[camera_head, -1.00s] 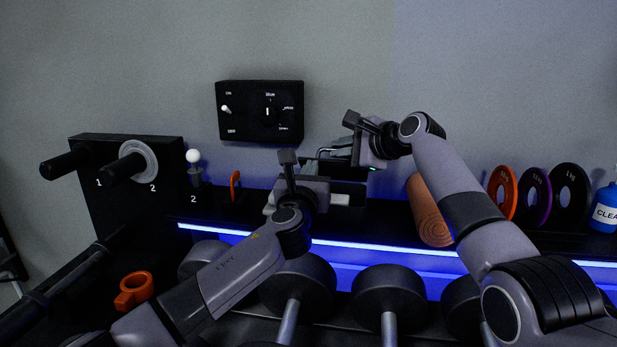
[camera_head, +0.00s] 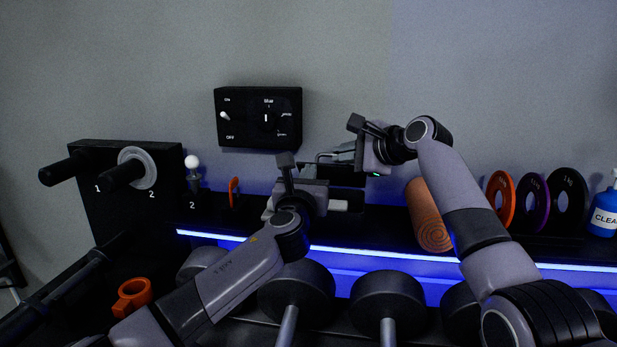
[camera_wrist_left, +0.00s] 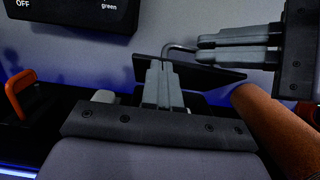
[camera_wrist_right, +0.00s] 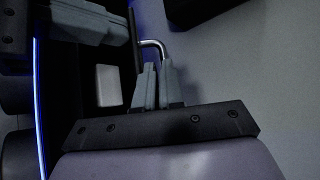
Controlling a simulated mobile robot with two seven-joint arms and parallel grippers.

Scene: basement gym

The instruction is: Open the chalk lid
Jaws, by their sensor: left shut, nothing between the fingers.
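The chalk lid is a dark flat panel (camera_wrist_left: 218,74) with a bent metal handle (camera_wrist_left: 178,48). It is tilted and also shows in the head view (camera_head: 348,176). My right gripper (camera_wrist_right: 159,65) is shut on the handle's end, its fingers coming from the right in the left wrist view (camera_wrist_left: 200,48). My left gripper (camera_wrist_left: 161,66) is shut and empty, with its fingertips in front of the lid's left part. A pale block (camera_wrist_right: 109,86) lies below the lid; its container is mostly hidden by my left gripper and dark shadow.
A black control box (camera_head: 259,118) hangs on the wall behind. An orange roll (camera_head: 429,214) and several weight plates (camera_head: 501,197) stand right. A black peg board (camera_head: 105,210) stands left. Dumbbells (camera_head: 391,293) lie below the lit shelf edge.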

